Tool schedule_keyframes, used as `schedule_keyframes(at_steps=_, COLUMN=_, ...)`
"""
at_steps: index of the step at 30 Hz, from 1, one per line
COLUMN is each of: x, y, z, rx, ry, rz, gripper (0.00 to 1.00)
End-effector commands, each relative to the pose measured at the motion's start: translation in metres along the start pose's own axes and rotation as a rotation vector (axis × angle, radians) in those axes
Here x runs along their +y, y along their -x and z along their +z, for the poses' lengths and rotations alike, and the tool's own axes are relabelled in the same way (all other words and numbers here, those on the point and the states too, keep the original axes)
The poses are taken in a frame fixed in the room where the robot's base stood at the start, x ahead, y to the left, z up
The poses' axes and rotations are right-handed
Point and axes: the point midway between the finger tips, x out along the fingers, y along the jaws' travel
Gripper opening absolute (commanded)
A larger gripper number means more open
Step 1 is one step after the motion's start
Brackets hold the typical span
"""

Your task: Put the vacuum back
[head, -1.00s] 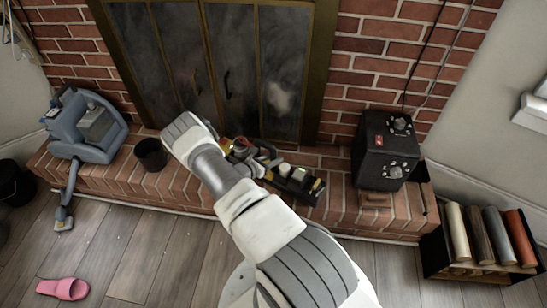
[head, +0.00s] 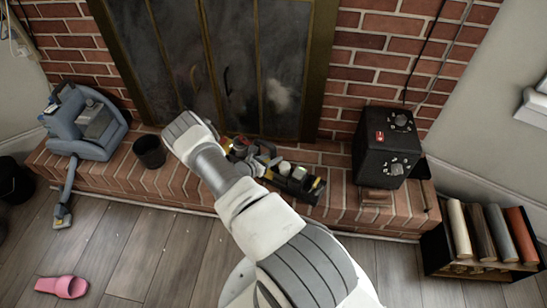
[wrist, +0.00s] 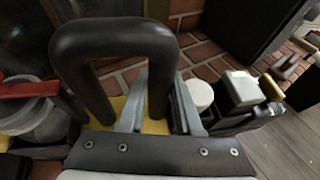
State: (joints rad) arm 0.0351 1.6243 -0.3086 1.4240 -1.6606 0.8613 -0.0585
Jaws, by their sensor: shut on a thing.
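In the wrist view my gripper (wrist: 160,88) has its two grey fingers closed on one leg of a thick black loop handle (wrist: 112,38). The handle rises from a part with yellow surfaces. In the head view my arm covers most of the held thing, and only dark, yellow and grey parts show over the brick hearth (head: 330,208); I cannot tell whether it touches the hearth. A blue-grey vacuum-like machine (head: 80,128) stands on the hearth's left end, its hose and nozzle (head: 63,210) reaching the floor. I cannot tell which is the task's vacuum.
A black caddy (head: 295,182) with small items lies right of my gripper. A dark cup (head: 149,151) stands to its left, and a black box with knobs (head: 386,148) to its right. A rack of rolls (head: 480,240) and a pink slipper (head: 62,287) are on the floor.

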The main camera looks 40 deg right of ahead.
Motion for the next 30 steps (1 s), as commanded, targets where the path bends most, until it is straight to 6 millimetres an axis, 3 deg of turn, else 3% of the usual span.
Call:
schedule_keyframes(at_steps=13, x=0.002, y=-0.003, z=-0.003, rx=-0.008, ry=-0.004, rz=0.002, gripper=0.0)
schedule_keyframes(at_steps=14, x=0.002, y=-0.003, z=-0.003, rx=-0.008, ry=-0.004, rz=0.002, gripper=0.39)
schedule_keyframes(at_steps=19, x=0.001, y=-0.003, z=-0.004, rx=-0.005, ry=-0.002, rz=0.001, gripper=0.68)
schedule_keyframes(at_steps=30, x=-0.001, y=0.003, z=-0.009, rx=0.007, ry=0.003, rz=0.0, gripper=0.68)
